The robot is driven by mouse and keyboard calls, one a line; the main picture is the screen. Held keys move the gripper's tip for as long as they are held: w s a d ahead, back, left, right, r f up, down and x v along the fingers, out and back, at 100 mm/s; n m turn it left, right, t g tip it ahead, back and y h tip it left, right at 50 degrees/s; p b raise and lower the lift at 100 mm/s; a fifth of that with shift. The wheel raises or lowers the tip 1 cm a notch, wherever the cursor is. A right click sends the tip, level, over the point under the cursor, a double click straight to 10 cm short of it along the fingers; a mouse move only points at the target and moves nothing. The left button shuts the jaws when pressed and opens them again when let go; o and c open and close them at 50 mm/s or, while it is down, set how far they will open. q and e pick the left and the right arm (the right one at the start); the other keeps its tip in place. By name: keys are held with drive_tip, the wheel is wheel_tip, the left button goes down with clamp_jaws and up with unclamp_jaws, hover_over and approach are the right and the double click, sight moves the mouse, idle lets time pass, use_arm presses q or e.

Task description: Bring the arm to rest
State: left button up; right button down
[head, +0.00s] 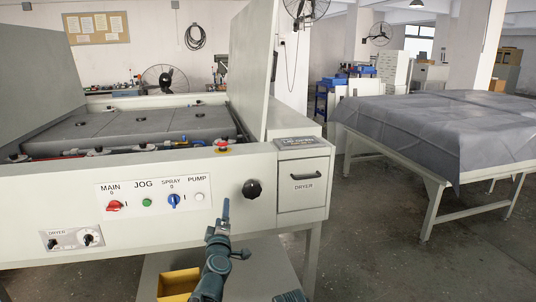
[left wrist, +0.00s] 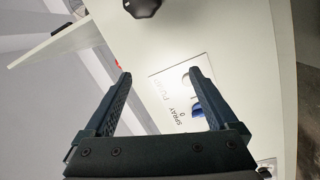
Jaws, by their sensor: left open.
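My left gripper (head: 226,208) is in front of the white machine's (head: 75,210) front panel, to the right of the switch plate and just below the black round knob (head: 252,189). In the left wrist view my left gripper (left wrist: 159,76) is open, with nothing between its fingers. The blue SPRAY switch (head: 174,201) also shows in the left wrist view (left wrist: 197,107), near the right finger. The white PUMP button (head: 198,197) is beside it. I cannot tell the exact gap between fingers and panel. My right gripper is not in view.
The panel also has a red MAIN switch (head: 114,206), a green JOG button (head: 147,202) and dryer controls (head: 70,239). A dryer drawer (head: 303,187) is at the right end. A yellow bin (head: 178,284) is below. A grey-covered table (head: 445,130) stands right, with open floor between.

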use_arm(q)
drive_tip(key=s+d+f+m+g+h, duration=0.7)
drive_tip(key=d+f+m, duration=0.2)
drive_tip(key=f+m, duration=0.25)
drive_tip(key=s+a+f+m+g+y, duration=0.1)
drive_tip(key=s+a+f+g+y, duration=0.1)
drive_tip(key=s+a+f+g, duration=0.3)
drive_tip(key=s+a+f+m+g+y, duration=0.1)
drive_tip(key=s+f+g, duration=0.15)
drive_tip(key=s, duration=0.45)
drive_tip(key=s+a+f+m+g+y, duration=0.1)
drive_tip(key=s+a+f+g+y, duration=0.1)
drive_tip(key=s+a+f+g, duration=0.3)
drive_tip(key=s+d+r+m+p, duration=0.1)
drive_tip(key=s+d+r+p, duration=0.1)
drive_tip(key=d+r+p, duration=0.2)
drive_tip(key=s+d+r+m+p, duration=0.1)
drive_tip(key=s+d+r+p, duration=0.2)
drive_tip(key=r+p, duration=0.6)
drive_tip(key=s+d+r+m+y+p, duration=0.1)
drive_tip(key=s+d+r+m+p, duration=0.1)
drive_tip(key=d+r+p, duration=0.3)
wheel_tip(320, 180, up, 2)
drive_tip(key=shift+s+d+t+p, duration=0.2)
drive_tip(key=shift+s+t+p, duration=0.15)
drive_tip(key=shift+s+p, duration=0.3)
drive_tip(key=shift+w, duration=0.1)
